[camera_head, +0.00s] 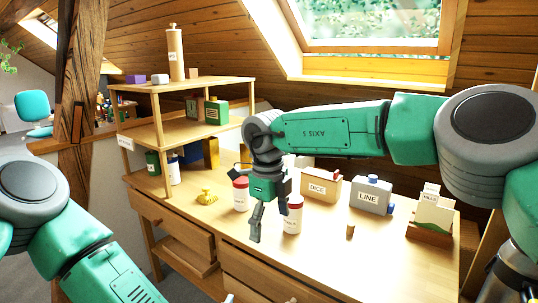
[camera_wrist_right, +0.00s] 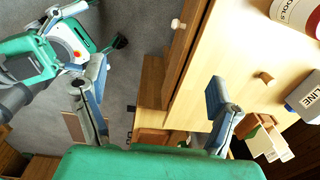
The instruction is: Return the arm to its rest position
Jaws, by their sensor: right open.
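My right arm reaches in from the right in the head view, and its gripper (camera_head: 270,215) hangs down over the desk (camera_head: 390,265). The gripper is open with nothing between its fingers. In the head view it is in front of two white jars with red lids, the left jar (camera_head: 240,195) and the right jar (camera_head: 293,216). The wrist view shows the open fingers (camera_wrist_right: 155,105) spread apart, with the desk edge and grey floor beyond. My left arm shows at the lower left of the head view, but its gripper is not clearly visible.
A DICE box (camera_head: 320,187), a blue-grey LINE box (camera_head: 371,195), a small wooden peg (camera_head: 350,231) and a block in a wooden holder (camera_head: 430,233) stand on the desk. A wooden shelf (camera_head: 190,130) rises at the left. Drawers (camera_head: 180,240) face the front.

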